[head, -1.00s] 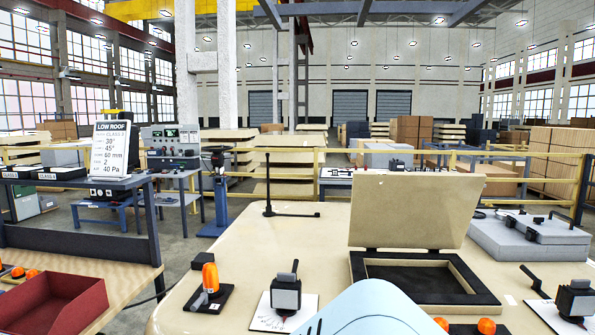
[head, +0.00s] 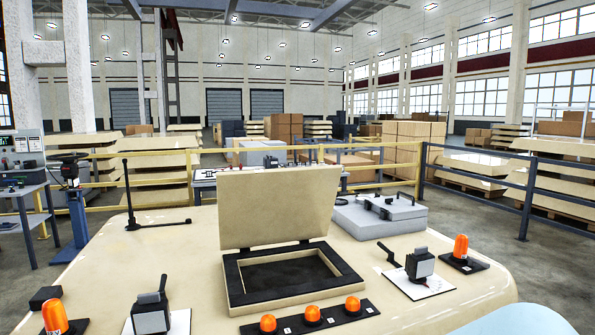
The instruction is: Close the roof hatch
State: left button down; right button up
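The roof hatch lid (head: 278,205) is a beige panel standing open, nearly upright, at the back edge of its frame. The black-edged hatch frame (head: 236,286) lies on the beige roof (head: 180,240), and its rectangular opening is uncovered. Neither of my grippers is in the head view. A pale blue rounded part at the bottom right is probably mine.
Three orange lamps on a black strip (head: 338,314) lie in front of the hatch. Lever boxes stand left (head: 151,312) and right (head: 420,265). Orange beacons (head: 55,316) (head: 461,247) flank them. A grey box (head: 380,216) sits behind right.

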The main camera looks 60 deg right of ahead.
aim_at(278, 205)
jog(key=z, duration=2.9)
